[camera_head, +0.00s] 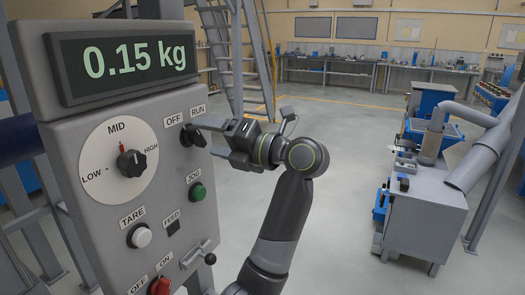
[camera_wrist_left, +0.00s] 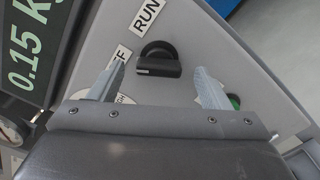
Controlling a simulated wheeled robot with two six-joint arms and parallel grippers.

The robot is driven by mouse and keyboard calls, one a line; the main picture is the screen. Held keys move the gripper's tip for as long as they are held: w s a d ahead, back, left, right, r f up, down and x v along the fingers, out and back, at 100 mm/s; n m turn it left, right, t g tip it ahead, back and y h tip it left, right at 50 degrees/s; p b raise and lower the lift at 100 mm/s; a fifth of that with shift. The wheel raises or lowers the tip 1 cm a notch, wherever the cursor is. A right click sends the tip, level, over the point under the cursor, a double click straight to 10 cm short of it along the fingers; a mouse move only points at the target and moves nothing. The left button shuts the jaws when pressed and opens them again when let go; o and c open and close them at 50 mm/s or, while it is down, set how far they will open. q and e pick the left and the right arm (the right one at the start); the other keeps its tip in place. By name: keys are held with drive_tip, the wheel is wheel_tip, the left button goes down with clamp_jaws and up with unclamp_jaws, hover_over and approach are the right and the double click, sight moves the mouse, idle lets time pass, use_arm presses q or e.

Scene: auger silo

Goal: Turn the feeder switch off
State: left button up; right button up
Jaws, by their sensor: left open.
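The black rotary switch (camera_head: 188,136) with OFF and RUN labels sits on the grey panel's upper right. It also shows between my left fingers in the left wrist view (camera_wrist_left: 158,62), where its white mark points to the left, seemingly toward the OFF side. My left gripper (camera_head: 211,138) is open at the switch, its fingers pointing at the panel. In the left wrist view the fingers are apart, one each side of the switch, with gaps. Contact cannot be told. The left finger partly covers the OFF label. My right gripper is not in view.
The panel (camera_head: 70,160) has a display (camera_head: 130,60) reading 0.15 kg, a LOW-MID-HIGH dial (camera_head: 132,162), a green JOG button (camera_head: 197,194), a white TARE button (camera_head: 140,237) and a red OFF/ON control (camera_head: 160,286). A grey machine (camera_head: 430,205) stands right; floor between is clear.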

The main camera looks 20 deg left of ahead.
use_arm(q)
drive_tip(key=s+d+b, duration=0.1)
drive_tip(key=d+b, duration=0.2)
drive_tip(key=d, duration=1.2)
drive_tip(key=shift+s, duration=0.1)
